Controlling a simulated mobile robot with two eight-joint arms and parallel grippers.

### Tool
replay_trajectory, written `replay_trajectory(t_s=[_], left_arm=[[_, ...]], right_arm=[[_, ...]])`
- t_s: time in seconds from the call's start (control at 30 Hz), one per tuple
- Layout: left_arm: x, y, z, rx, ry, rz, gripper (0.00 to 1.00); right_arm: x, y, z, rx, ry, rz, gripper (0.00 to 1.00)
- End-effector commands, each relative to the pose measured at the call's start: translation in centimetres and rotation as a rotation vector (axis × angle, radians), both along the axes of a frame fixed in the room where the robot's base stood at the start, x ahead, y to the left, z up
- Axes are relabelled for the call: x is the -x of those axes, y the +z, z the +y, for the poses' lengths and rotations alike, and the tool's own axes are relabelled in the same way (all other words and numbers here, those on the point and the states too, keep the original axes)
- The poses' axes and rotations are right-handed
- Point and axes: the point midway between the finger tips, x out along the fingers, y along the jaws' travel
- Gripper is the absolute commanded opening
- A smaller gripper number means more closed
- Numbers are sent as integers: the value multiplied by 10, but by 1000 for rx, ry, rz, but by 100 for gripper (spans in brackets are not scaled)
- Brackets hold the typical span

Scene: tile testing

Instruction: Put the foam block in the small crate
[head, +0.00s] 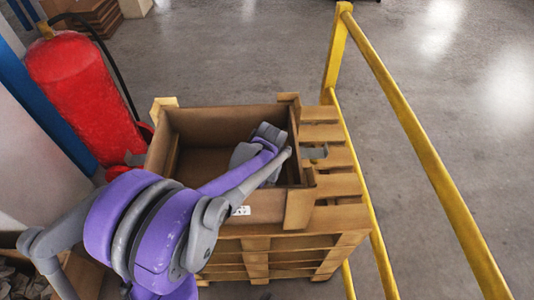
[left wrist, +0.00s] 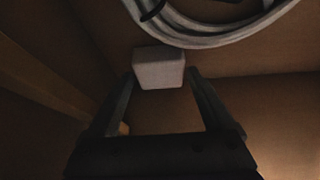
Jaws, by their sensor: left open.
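A pale grey-white block, which looks like the foam block (left wrist: 159,67), lies inside a brown-walled container in the left wrist view. My left gripper (left wrist: 160,84) is open, with one finger to each side of the block's near part; I cannot tell whether they touch it. In the head view my purple and grey left arm (head: 240,180) reaches over and down into a wooden crate (head: 225,113). Its fingers and the block cannot be made out there. I cannot tell whether this is the small crate. My right gripper is not in view.
A coiled pale cable or hose (left wrist: 225,36) lies just beyond the block. The crate stands on stacked wooden pallets (head: 280,255). A yellow railing (head: 420,140) runs along the right, and a red fire extinguisher (head: 85,95) stands at the left. Open floor lies beyond.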

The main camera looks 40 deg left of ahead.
Motion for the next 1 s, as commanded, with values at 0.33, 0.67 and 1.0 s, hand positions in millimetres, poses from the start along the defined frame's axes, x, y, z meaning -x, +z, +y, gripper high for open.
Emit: replay_trajectory(t_s=[0.33,0.67,1.0], left_arm=[[29,66,-24,0,-1,0,86],[42,96,-36,0,-1,0,86],[43,97,-36,0,0,0,86]], right_arm=[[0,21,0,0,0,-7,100],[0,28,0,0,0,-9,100],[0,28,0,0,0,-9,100]])
